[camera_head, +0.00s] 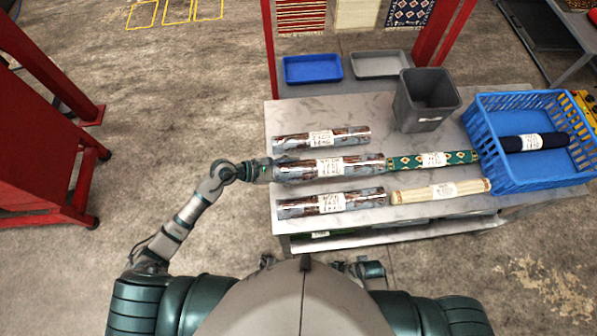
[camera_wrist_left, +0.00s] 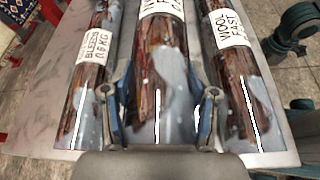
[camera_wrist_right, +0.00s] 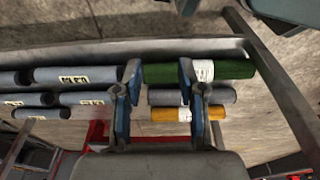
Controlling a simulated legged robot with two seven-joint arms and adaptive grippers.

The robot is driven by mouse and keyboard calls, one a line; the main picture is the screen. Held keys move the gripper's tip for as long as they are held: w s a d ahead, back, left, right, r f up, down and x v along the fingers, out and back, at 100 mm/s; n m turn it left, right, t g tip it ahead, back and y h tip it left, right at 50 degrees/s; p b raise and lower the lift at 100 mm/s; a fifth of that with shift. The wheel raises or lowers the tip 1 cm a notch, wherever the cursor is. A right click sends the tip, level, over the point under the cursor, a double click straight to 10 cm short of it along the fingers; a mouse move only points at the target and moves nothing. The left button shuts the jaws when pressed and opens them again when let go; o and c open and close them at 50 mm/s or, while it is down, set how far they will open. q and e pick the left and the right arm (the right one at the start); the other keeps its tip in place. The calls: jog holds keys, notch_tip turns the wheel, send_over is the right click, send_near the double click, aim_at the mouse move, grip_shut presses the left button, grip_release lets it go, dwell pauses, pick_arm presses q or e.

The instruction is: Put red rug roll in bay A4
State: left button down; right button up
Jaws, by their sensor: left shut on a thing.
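Three shiny wrapped rolls with white labels lie on the grey table (camera_head: 375,107): a back roll (camera_head: 293,143), a middle roll (camera_head: 303,171) and a front roll (camera_head: 298,208). Their surfaces show mixed red-brown and grey-blue, so I cannot tell which is the red rug roll. My left gripper (camera_head: 266,170) is at the left end of the middle roll. In the left wrist view its fingers (camera_wrist_left: 165,108) are closed on both sides of that roll (camera_wrist_left: 160,65). My right gripper (camera_wrist_right: 160,78) is open and empty, beside the rolls on a lower shelf. No bay A4 marking is readable.
Right of the wrapped rolls lie a green patterned roll (camera_head: 405,161) and a cream roll (camera_head: 420,194). A grey bin (camera_head: 418,122) and a blue basket (camera_head: 497,180) with a dark roll (camera_head: 520,143) stand on the table. A red frame (camera_head: 60,170) is at left; floor between is clear.

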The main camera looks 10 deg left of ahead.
pick_arm(q)
jog(key=f, duration=0.5)
jog(key=shift+a+f+b, duration=0.1)
jog(key=shift+a+b, duration=0.3)
jog(key=shift+f, duration=0.25)
jog(key=shift+d, duration=0.2)
pick_arm(e)
jog(key=r, duration=0.1)
jog(key=w+r, duration=0.1)
jog(key=shift+a+r, duration=0.2)
jog(key=shift+r, duration=0.15)
pick_arm(q)
jog(key=shift+c, duration=1.6)
grip_release()
